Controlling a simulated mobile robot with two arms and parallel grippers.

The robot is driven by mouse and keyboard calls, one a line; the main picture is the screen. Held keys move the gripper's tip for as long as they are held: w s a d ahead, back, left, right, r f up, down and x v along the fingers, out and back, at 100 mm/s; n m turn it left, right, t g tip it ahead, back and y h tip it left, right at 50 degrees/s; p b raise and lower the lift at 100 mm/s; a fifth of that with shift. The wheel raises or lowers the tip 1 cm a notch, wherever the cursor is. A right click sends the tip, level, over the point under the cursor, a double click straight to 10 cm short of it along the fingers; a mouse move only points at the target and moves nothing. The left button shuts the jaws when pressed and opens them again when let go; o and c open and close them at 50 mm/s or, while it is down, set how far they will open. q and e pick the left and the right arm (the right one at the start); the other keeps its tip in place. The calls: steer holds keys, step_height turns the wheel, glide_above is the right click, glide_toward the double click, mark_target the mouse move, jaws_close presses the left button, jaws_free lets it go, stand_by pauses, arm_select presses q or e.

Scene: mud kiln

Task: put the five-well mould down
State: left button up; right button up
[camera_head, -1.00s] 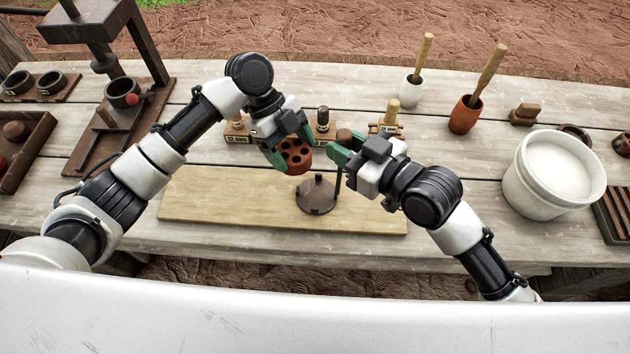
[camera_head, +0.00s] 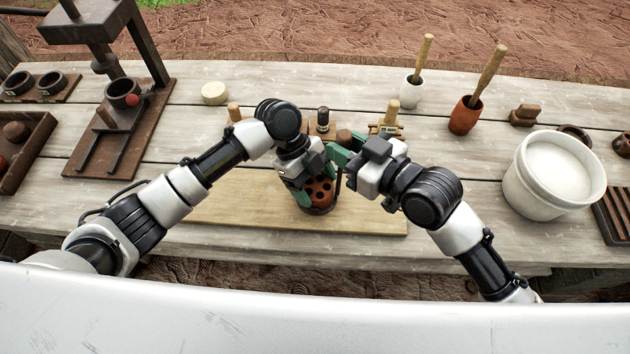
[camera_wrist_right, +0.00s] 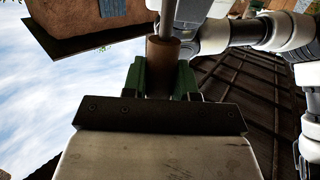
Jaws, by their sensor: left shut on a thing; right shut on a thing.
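The five-well mould (camera_head: 321,190) is a reddish-brown disc with dark round wells. My left gripper (camera_head: 308,192) is shut on it and holds it over the dark round iron base on the wooden board (camera_head: 240,205). The mould hides most of the base, and I cannot tell whether the two touch. My right gripper (camera_head: 343,152) is shut on a brown cylindrical handle (camera_head: 344,136), just right of and beyond the mould. In the right wrist view the handle (camera_wrist_right: 162,55) sits between the green fingers, with a thin rod running from it.
Pegged blocks, including a labelled one (camera_head: 387,128), stand behind the board. A pale round disc (camera_head: 214,93) lies at the back left. An iron press (camera_head: 122,100) stands left. A white bucket (camera_head: 552,180) and a clay mortar (camera_head: 465,115) stand right. The board's right part is clear.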

arm_select(q)
steer(key=o, duration=1.1)
steer(key=v, duration=1.2)
arm_select(e)
steer(key=o, duration=1)
steer(key=v, duration=1.2)
